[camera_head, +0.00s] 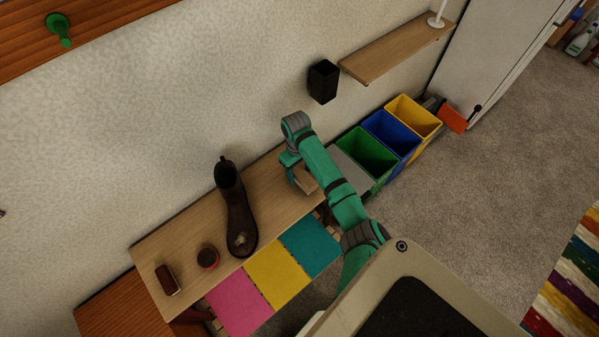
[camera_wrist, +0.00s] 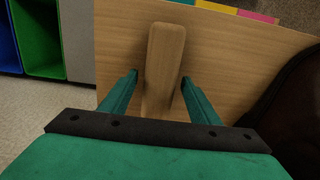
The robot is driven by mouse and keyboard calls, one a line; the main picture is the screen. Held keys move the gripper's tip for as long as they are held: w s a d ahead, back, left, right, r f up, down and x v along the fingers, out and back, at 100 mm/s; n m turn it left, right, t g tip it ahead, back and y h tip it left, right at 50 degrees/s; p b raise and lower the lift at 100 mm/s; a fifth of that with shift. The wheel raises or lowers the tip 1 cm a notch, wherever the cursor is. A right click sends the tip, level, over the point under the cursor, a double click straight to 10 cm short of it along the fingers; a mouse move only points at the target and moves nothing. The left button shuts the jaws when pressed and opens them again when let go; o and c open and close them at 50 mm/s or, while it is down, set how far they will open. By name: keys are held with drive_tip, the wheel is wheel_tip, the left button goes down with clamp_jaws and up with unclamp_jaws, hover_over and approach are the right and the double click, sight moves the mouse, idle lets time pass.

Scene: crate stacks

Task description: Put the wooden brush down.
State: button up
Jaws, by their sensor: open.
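The wooden brush (camera_wrist: 164,60) is a long, pale wooden piece with a rounded end. In the wrist view it lies between the two green fingers of my gripper (camera_wrist: 159,79), with a visible gap on each side. It appears to rest on the wooden bench top (camera_wrist: 225,60), though its underside is hidden. In the head view my gripper (camera_head: 292,168) is low over the right end of the bench (camera_head: 195,235), and the brush (camera_head: 304,183) shows partly beside it. My gripper is open.
A dark boot (camera_head: 238,205) stands mid-bench, left of my gripper. A small round red-and-dark tin (camera_head: 208,257) and a brown brush-like block (camera_head: 167,280) are further left. Green (camera_head: 352,150), blue (camera_head: 392,133) and yellow (camera_head: 425,115) bins stand beyond the bench's right end.

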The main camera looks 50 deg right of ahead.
sight(298, 170)
wheel_tip(298, 170, up, 12)
drive_tip(key=shift+w+f, duration=0.15)
drive_tip(key=shift+w, duration=0.25)
idle(0.5)
